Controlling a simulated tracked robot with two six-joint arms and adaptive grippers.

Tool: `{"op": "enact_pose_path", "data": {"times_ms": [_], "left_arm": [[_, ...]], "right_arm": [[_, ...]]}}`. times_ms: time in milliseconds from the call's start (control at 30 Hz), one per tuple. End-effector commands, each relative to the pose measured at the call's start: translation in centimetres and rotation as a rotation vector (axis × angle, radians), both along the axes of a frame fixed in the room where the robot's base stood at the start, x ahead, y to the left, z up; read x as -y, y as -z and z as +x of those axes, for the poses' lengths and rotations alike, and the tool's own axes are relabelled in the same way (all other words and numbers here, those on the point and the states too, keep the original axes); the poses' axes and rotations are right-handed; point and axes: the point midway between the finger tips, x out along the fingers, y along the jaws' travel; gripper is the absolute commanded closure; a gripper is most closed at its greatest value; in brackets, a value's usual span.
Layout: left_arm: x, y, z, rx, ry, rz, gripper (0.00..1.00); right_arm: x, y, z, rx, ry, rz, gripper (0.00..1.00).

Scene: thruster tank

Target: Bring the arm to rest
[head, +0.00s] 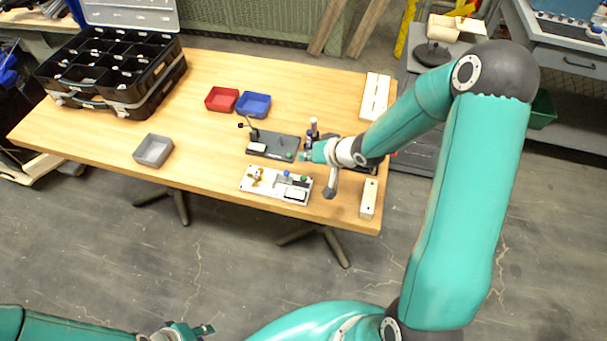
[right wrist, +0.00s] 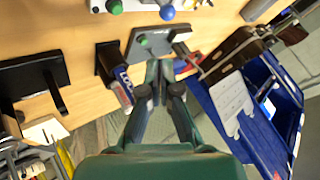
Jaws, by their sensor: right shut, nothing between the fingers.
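My right arm (head: 485,200) comes in from the right in the head view and reaches over the right part of the wooden table. My right gripper (head: 304,156) is shut and empty, at the right end of the dark plate. Its fingers (right wrist: 165,75) also show in the right wrist view, with nothing between them. How far they are above the table cannot be told. My left gripper (head: 205,329) is at the bottom edge of the head view, away from the table; whether it is open or shut is unclear.
The wooden table (head: 220,150) carries a black organizer case (head: 112,108), red (head: 221,99), blue (head: 253,105) and grey (head: 154,151) bins, a dark plate (head: 270,148), a light plate (head: 262,188) and a white block (head: 368,199). Floor in front of the table is clear.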

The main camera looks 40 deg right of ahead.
Motion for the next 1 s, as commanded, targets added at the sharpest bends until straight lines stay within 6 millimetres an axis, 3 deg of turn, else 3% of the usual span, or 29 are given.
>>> {"op": "enact_pose_path", "data": {"times_ms": [267,367,467,567,667,800,900,1000], "left_arm": [[0.0,0.0,0.0,0.0,0.0,0.0,0.73],[0.0,0.0,0.0,0.0,0.0,0.0,0.73],[0.0,0.0,0.0,0.0,0.0,0.0,0.73],[0.0,0.0,0.0,0.0,0.0,0.0,0.73],[0.0,0.0,0.0,0.0,0.0,0.0,0.73],[0.0,0.0,0.0,0.0,0.0,0.0,0.73],[0.0,0.0,0.0,0.0,0.0,0.0,0.73],[0.0,0.0,0.0,0.0,0.0,0.0,0.73]], "right_arm": [[-0.1,0.0,0.0,0.001,-0.001,0.0,1.0],[-1.0,0.1,0.2,0.0,-0.021,0.004,1.0],[-3.6,1.4,0.2,-0.027,-0.071,0.025,1.0],[-7.8,4.0,-1.0,-0.097,-0.125,0.074,1.0],[-12.8,7.7,-3.9,-0.217,-0.16,0.132,1.0],[-18.5,12.7,-10.5,-0.419,-0.224,0.142,1.0],[-20.4,15.3,-15.9,-0.554,-0.277,0.101,1.0],[-20.0,16.3,-19.0,-0.627,-0.311,0.046,1.0]]}}
